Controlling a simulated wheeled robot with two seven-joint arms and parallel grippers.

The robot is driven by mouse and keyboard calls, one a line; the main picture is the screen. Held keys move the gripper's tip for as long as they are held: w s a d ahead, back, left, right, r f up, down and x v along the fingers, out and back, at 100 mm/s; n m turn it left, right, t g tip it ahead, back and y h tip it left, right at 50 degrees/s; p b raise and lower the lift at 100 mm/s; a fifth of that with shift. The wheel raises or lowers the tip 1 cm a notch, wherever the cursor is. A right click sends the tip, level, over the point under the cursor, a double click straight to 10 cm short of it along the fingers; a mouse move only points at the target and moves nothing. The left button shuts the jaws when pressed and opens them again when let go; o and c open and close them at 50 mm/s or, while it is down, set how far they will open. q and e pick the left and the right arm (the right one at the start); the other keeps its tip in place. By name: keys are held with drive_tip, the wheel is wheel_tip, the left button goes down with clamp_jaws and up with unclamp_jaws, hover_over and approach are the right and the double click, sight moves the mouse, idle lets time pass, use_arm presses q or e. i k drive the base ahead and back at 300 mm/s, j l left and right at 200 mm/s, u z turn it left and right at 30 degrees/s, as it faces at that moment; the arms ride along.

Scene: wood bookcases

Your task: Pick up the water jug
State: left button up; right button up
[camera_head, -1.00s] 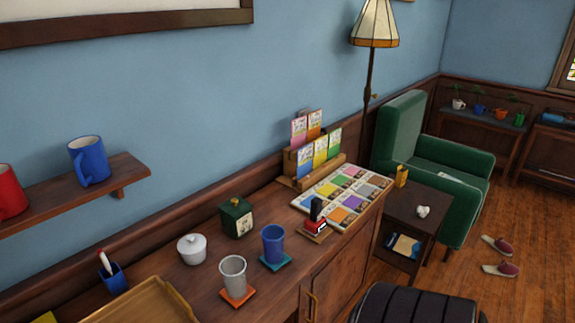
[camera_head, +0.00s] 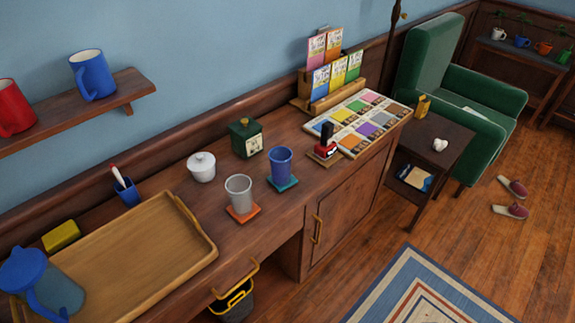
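The water jug (camera_head: 58,290) has a blue lid and a blue handle over a grey-blue, see-through-looking body. It stands at the lower left of the head view, at the left end of the wooden tray (camera_head: 150,262). The frame's edge is close to it, and the lower part of its handle is near the bottom edge. Neither of my grippers shows in this view.
A grey cup (camera_head: 239,193) and a blue cup (camera_head: 280,166) stand on coasters right of the tray. A white lidded bowl (camera_head: 201,167), a pen holder (camera_head: 127,192) and a yellow block (camera_head: 61,236) sit behind it. A wall shelf (camera_head: 80,109) with mugs overhangs the left.

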sight(28, 276)
drive_tip(key=u, duration=1.85)
drive_tip(key=k+j, duration=0.15)
drive_tip(key=j, duration=0.15)
drive_tip(key=k+j+u, duration=0.1)
drive_tip(key=j, duration=0.2)
